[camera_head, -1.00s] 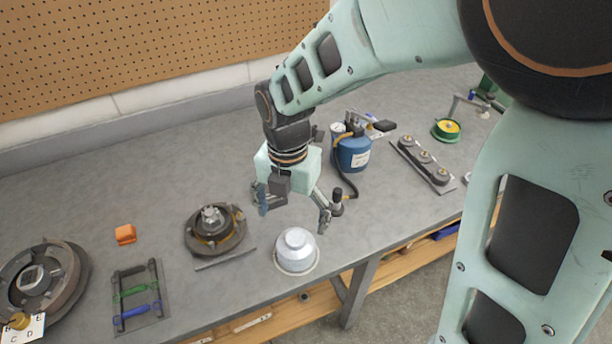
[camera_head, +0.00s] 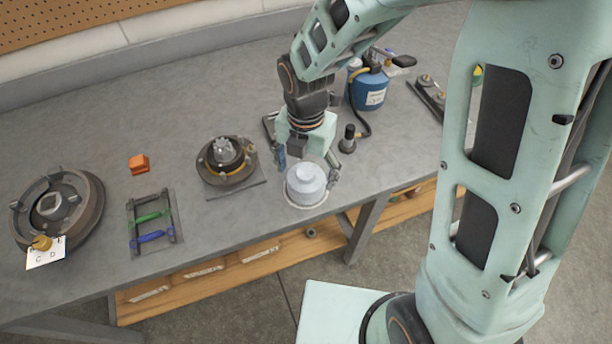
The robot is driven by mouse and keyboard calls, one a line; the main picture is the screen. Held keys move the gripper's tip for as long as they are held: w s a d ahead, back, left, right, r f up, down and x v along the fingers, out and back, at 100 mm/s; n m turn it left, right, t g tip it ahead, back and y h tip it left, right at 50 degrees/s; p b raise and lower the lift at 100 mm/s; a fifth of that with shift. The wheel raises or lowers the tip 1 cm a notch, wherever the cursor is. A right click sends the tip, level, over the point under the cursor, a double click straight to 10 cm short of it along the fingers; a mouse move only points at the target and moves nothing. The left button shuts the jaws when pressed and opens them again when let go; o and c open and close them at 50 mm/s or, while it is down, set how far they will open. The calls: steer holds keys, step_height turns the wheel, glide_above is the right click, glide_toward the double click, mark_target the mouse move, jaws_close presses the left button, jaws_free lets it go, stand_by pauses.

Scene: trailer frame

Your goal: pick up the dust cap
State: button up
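The dust cap (camera_head: 306,187) is a pale silver domed cap on a round pale base near the front edge of the grey workbench. My gripper (camera_head: 307,172) is directly over it, pointing down. Its fingers are spread, one at the cap's left and one at its right. The fingers look open around the upper part of the cap; whether either fingertip touches it cannot be told. The far side of the cap is hidden by the gripper.
A hub on a plate (camera_head: 224,160) stands left of the cap. A black-topped cylinder (camera_head: 348,138) and a blue canister with a hose (camera_head: 369,90) stand to the right. An orange block (camera_head: 138,164), a spring rack (camera_head: 150,222) and a brake drum (camera_head: 57,208) are further left.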

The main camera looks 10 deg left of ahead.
steer(key=shift+s, duration=0.1)
steer(key=c, duration=1.3)
steer(key=shift+d, duration=0.1)
steer(key=shift+c, duration=1)
steer(key=shift+s+f, duration=0.1)
steer(key=shift+s, duration=0.05)
